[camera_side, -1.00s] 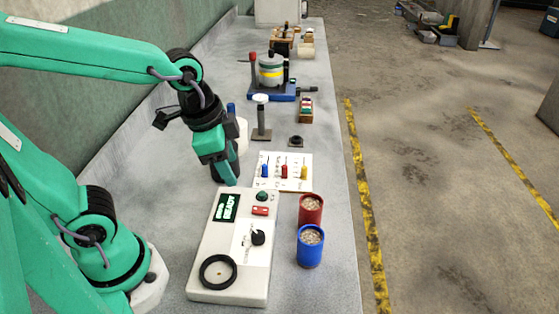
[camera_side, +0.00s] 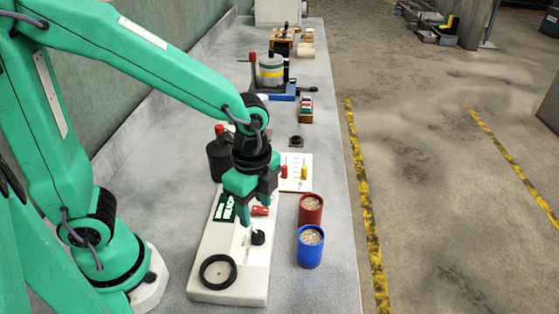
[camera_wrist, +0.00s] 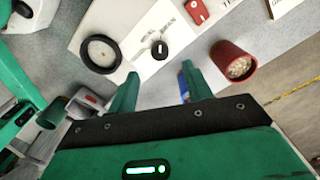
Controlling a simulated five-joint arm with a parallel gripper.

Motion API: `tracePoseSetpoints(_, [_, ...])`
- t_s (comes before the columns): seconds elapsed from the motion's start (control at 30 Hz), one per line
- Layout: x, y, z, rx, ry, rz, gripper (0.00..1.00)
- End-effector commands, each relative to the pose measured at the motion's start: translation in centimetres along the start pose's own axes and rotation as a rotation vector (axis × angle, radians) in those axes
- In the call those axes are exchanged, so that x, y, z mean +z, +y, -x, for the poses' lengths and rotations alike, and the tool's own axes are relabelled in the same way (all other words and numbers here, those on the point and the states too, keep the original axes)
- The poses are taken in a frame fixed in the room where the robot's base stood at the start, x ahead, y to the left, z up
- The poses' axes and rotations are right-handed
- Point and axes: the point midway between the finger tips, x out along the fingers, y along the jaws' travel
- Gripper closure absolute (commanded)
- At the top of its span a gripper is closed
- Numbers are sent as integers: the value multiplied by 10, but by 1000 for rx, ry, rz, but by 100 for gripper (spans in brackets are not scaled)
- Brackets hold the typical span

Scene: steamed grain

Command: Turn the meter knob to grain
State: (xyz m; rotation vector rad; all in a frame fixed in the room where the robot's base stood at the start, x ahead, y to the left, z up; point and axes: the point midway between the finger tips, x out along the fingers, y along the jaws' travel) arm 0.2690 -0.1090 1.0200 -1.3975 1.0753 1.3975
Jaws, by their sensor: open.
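The meter is a white box with a green display (camera_side: 226,207). Its black knob (camera_side: 258,237) sits on a white label plate (camera_side: 246,255). The knob also shows in the wrist view (camera_wrist: 160,50), with small lettering around it; BEAN is partly readable, and I cannot tell for sure which mark the knob points to. My gripper (camera_side: 256,212) is open and empty above the meter, just behind the knob in the side view. In the wrist view its two fingers (camera_wrist: 155,88) stand apart, with the knob beyond them and apart from them.
A red cup of grain (camera_side: 311,209) and a blue cup of grain (camera_side: 310,246) stand right of the meter. A black ring (camera_side: 218,272) and a red switch (camera_side: 260,211) are on the meter. A card with coloured pegs (camera_side: 297,172) lies behind. The bench edge is to the right.

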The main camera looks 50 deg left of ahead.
Motion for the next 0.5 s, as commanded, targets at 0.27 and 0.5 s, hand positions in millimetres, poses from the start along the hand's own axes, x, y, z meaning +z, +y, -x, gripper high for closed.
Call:
tracePoseSetpoints(0.27, [1,1,-26,4,-3,2,50])
tracePoseSetpoints(0.5, [1,1,-53,3,-2,2,50])
